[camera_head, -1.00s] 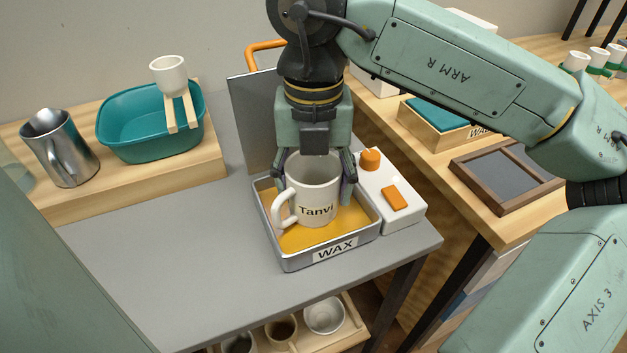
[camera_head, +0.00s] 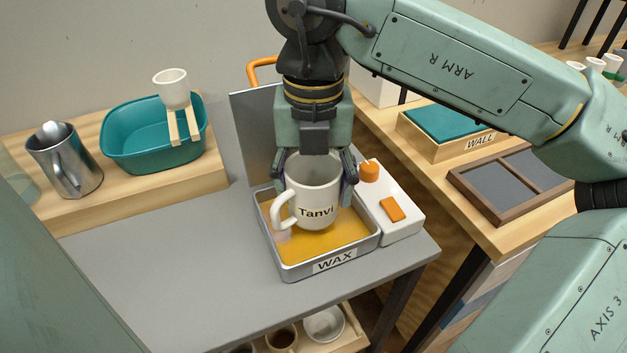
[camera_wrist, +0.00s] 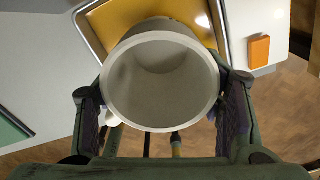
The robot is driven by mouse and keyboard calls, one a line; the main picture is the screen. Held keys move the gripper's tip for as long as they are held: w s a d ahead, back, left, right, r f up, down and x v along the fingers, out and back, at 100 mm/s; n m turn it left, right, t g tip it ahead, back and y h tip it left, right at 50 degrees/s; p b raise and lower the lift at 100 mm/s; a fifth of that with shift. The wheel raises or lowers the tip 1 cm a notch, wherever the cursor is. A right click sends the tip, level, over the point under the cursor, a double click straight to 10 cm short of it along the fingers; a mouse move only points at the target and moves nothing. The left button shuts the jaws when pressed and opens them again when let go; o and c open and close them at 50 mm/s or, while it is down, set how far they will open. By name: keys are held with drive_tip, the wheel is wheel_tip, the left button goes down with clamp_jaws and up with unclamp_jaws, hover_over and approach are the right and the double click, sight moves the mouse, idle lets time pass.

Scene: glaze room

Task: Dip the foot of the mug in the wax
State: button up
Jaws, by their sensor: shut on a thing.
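A white mug marked "Tanvi" (camera_head: 314,207) is upright in my gripper (camera_head: 318,183), which is shut on it with one finger on each side. The wax tray (camera_head: 290,272), a grey metal pan labelled "WAX", holds yellow-orange wax (camera_head: 325,245). The mug is over the tray, its foot at or just above the wax; I cannot tell if they touch. The handle points left. In the wrist view the mug (camera_wrist: 160,75) is seen from above, empty, between the fingers (camera_wrist: 163,118), with wax (camera_wrist: 115,18) beyond it.
A white control box with an orange knob (camera_head: 369,173) and button adjoins the tray's right side. A grey upright panel (camera_head: 255,135) stands behind. A teal basin (camera_head: 130,150) and metal pitcher (camera_head: 64,160) sit on a wooden riser at left. The grey tabletop left of the tray is clear.

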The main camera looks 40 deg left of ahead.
idle(0.6)
wheel_tip(320, 180, up, 7)
drive_tip(key=p, duration=0.4)
drive_tip(key=shift+p, duration=0.4)
drive_tip(key=shift+s, duration=0.1)
